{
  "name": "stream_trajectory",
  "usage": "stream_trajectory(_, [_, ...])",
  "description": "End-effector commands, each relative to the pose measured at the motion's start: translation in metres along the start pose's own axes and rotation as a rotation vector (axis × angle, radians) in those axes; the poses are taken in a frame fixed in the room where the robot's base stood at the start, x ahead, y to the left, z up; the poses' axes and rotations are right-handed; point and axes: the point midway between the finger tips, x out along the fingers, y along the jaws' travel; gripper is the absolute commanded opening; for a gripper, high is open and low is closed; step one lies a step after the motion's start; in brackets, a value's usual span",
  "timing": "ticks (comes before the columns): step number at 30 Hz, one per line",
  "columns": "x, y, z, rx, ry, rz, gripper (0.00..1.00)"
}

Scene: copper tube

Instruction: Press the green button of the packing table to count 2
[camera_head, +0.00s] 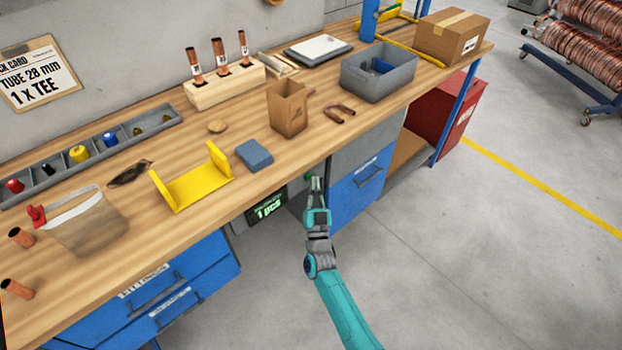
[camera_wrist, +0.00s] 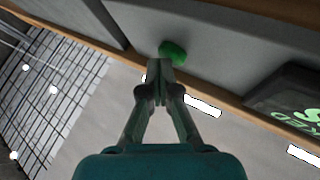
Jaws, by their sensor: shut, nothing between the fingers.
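The green button (camera_wrist: 173,50) sits on a grey panel under the table's front edge, in the wrist view just beyond my fingertips. In the head view it is mostly hidden behind my gripper (camera_head: 316,183). My gripper also shows in the wrist view (camera_wrist: 158,70), shut and empty, its tips pointing at the button. The tips overlap the button's lower edge in the picture; I cannot tell if they touch it. The dark counter display (camera_head: 267,207) left of the gripper reads "1 PCS" in green. Part of the display also shows in the wrist view (camera_wrist: 295,98).
A blue drawer (camera_head: 357,193) is just right of my gripper. The floor in front is clear.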

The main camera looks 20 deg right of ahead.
Motion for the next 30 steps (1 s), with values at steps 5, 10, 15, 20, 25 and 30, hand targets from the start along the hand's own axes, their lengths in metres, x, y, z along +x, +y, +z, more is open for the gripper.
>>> stream_trajectory(5, [-0.006,0.004,-0.004,0.000,0.000,0.000,0.00])
stream_trajectory(10, [-0.011,0.008,-0.008,0.001,0.001,0.000,0.00])
stream_trajectory(15, [-0.012,0.009,-0.009,0.000,0.000,0.000,0.00])
stream_trajectory(20, [-0.012,0.009,-0.009,0.000,0.000,0.000,0.00])
stream_trajectory(25, [-0.018,0.013,-0.012,-0.001,-0.001,0.000,0.00])
stream_trajectory(30, [-0.028,0.021,-0.020,-0.002,-0.001,0.001,0.00])
